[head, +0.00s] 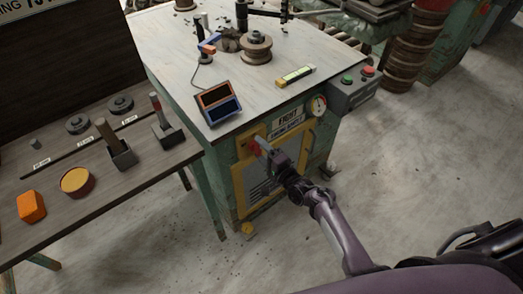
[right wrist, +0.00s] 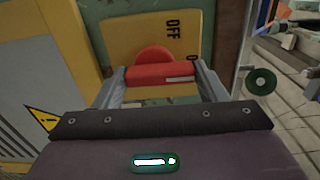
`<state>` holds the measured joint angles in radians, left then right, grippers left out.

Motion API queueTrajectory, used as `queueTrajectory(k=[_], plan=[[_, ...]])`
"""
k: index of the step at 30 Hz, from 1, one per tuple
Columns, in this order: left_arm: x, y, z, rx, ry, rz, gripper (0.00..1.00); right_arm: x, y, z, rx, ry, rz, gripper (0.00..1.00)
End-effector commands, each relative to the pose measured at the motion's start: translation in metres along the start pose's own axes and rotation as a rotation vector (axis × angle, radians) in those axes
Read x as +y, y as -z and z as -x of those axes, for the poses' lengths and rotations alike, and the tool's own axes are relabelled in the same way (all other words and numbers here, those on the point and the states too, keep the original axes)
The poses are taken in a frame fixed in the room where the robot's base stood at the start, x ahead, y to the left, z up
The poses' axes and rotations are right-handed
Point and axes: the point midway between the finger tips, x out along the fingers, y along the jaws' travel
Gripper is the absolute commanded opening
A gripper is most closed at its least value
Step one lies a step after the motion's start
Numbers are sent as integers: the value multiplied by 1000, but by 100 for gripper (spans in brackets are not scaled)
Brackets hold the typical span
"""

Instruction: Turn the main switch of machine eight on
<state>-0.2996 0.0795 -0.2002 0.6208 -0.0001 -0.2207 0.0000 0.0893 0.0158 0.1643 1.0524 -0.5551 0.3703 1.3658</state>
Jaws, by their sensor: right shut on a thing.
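Machine eight (head: 225,160) is a green cabinet with a pale top and an "EIGHT" sign (head: 288,120) on its front. Its main switch is a red handle (right wrist: 165,72) with a round red hub, on a yellow plate (right wrist: 125,40) lettered "OFF". A second word on the plate is mostly hidden behind my gripper. My right gripper (right wrist: 163,78) is shut on the red handle, one finger at each end. In the head view my right gripper (head: 268,152) reaches the yellow plate's corner and covers most of the switch. My left gripper is not in view.
A grey box with green and red buttons (head: 358,85) hangs on the machine's right side, near a round gauge (head: 318,105).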

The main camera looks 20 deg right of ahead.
Motion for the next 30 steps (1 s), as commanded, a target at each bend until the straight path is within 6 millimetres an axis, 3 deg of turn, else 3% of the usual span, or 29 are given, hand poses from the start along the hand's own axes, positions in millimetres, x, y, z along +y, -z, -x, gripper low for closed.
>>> queueTrajectory(k=[3,4,8,19,30], plan=[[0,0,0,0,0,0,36,1,0,1,0,-3,-4,43],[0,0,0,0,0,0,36,1,0,1,0,-3,-4,69],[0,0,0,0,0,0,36,1,0,0,0,-2,-3,86],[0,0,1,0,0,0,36,1,0,7,0,-2,-2,87],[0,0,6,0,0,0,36,1,0,65,2,-2,-1,87]])
